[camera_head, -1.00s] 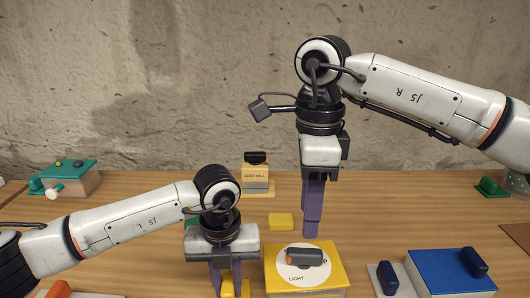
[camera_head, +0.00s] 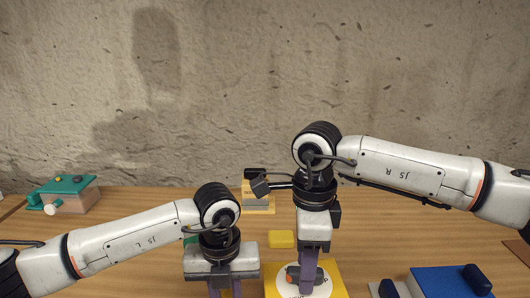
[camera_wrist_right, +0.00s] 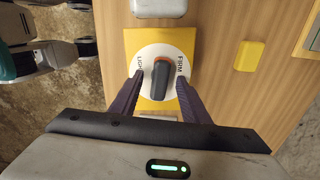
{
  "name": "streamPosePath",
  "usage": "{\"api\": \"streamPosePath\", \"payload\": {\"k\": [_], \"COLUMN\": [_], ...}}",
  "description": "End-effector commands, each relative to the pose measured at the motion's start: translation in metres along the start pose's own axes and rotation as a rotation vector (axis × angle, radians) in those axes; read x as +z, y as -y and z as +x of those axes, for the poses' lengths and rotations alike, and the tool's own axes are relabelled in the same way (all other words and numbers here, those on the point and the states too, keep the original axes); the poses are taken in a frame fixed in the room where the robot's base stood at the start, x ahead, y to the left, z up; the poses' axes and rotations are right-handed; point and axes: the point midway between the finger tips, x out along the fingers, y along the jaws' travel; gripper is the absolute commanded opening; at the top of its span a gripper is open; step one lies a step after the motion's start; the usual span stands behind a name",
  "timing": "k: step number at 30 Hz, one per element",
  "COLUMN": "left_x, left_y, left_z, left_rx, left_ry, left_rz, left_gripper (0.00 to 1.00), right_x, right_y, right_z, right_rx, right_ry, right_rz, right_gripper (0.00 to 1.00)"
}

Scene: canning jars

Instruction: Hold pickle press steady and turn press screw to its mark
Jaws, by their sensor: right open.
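The pickle press is a yellow box (camera_head: 334,273) with a white round dial in front of me, marked LIGHT and FIRM in the right wrist view (camera_wrist_right: 135,40). Its press screw is a dark grey bar knob with an orange part (camera_wrist_right: 161,80); in the head view the right gripper mostly hides it. My right gripper (camera_head: 308,294) is over the dial with its purple fingers down. In the wrist view its open fingers (camera_wrist_right: 160,86) stand on both sides of the knob. My left gripper (camera_head: 225,290) points down just left of the press; its fingertips are cut off below.
A yellow block (camera_head: 281,239) lies behind the press, with a labelled block, partly hidden by my right arm, further back. A blue box (camera_head: 448,281) stands at the right. A green-topped box (camera_head: 65,192) is at the far left. Table behind the left arm is mostly clear.

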Motion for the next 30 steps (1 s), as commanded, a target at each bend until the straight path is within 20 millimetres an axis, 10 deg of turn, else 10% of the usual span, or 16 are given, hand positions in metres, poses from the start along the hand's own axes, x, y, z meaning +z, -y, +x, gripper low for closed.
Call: {"api": "streamPosePath", "payload": {"k": [10,30], "left_x": [0.0002,0.0001], "left_y": [0.0002,0.0000], "left_z": [-0.0004,-0.0004], "left_rx": [-0.001,0.000], "left_ry": [0.001,0.000], "left_rz": [0.000,0.000], "left_gripper": [0.00,0.00], "right_x": [-0.0003,-0.0005], "right_y": [0.0001,0.0004], "right_z": [-0.0003,-0.0007], "right_rx": [0.000,-0.001], "right_ry": [0.000,-0.001], "right_rz": [0.000,0.404], "right_gripper": [0.00,0.00]}}
